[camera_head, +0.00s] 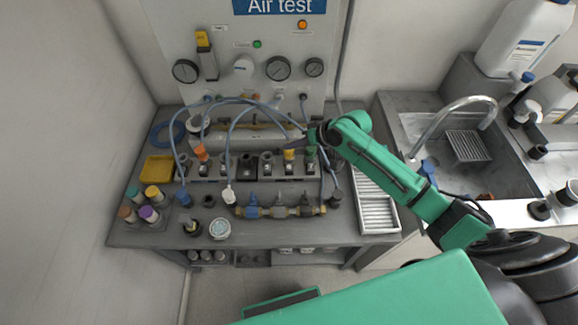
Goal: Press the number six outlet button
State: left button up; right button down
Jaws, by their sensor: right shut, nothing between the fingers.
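A row of grey outlet blocks (229,167) runs along the middle of the bench. The outlet numbers are too small to read, so I cannot tell which button is number six. My right gripper (292,143) is shut and empty, just above the right part of the row near the yellow fitting. I cannot tell whether it touches anything. My left gripper is not in view.
Blue hoses (232,128) loop over the row. An air test panel (243,69) with gauges stands behind. A brass valve assembly (280,211) lies in front. A yellow tray (157,168) and coloured bottles are at left; a ribbed tray (378,214) and a sink (423,126) are at right.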

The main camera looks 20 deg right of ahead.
jog(key=b, duration=0.4)
send_over(292, 168)
notch_tip(292, 168, down, 4)
jog(key=shift+f, duration=0.1)
notch_tip(292, 168, down, 4)
jog(key=b, duration=0.3)
jog(key=shift+f, duration=0.2)
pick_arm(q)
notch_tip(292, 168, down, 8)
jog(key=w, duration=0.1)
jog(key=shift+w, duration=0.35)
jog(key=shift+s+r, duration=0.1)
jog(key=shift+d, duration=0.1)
pick_arm(e)
jog(key=shift+f, duration=0.35)
